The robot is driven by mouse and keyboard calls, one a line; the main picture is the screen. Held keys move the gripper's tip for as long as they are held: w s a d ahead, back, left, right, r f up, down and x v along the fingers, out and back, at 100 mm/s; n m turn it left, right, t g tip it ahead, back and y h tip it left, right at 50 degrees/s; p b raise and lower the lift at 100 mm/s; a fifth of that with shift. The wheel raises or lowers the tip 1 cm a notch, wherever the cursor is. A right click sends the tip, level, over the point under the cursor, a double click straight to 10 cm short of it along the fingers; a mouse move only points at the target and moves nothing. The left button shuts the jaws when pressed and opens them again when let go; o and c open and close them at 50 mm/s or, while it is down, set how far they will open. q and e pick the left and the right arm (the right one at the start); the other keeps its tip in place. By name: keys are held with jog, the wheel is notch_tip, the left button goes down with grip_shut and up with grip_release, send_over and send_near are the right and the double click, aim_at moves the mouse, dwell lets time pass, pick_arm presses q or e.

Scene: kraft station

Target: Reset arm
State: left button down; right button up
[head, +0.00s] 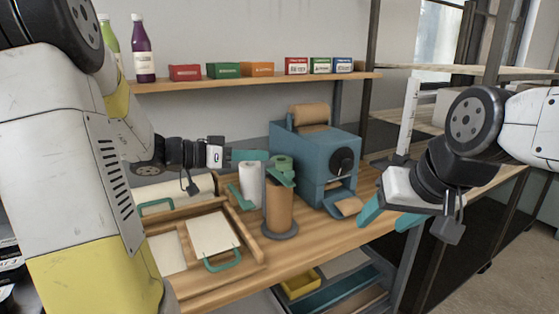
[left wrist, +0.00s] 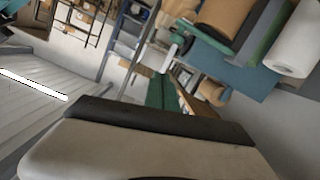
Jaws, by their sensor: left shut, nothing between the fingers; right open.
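My left gripper (head: 254,155) comes in from the left in the head view. Its teal fingers are shut and empty, above the back of the workbench (head: 310,242), near the white roll and the kraft paper roll. In the left wrist view its pale housing fills the bottom. My right gripper (head: 388,214) is open and empty at the bench's right front, right of the blue machine (head: 291,156). Its teal fingers are spread and point down to the left.
A kraft paper roll (head: 279,207) stands upright beside a white roll (head: 250,184). Wooden trays (head: 254,242) with teal handles lie at the left. A shelf (head: 262,80) above holds bottles and small boxes. The bench's front middle is clear.

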pick_arm(q)
jog(key=s+d+f+n+g+y, duration=0.1)
jog(key=s+d+g+y, duration=0.1)
jog(key=s, duration=0.5)
jog(key=s+d+f+n+g+y, duration=0.1)
jog(key=s+d+g+y, duration=0.15)
jog(key=s, duration=0.45)
jog(key=s+a+n+t+y, duration=0.2)
jog(key=s+a+n+y, duration=0.4)
jog(key=y, duration=0.1)
jog(key=shift+a+f, duration=0.3)
jog(key=shift+f, duration=0.15)
jog(key=shift+s+t, duration=0.1)
jog(key=shift+t, duration=0.15)
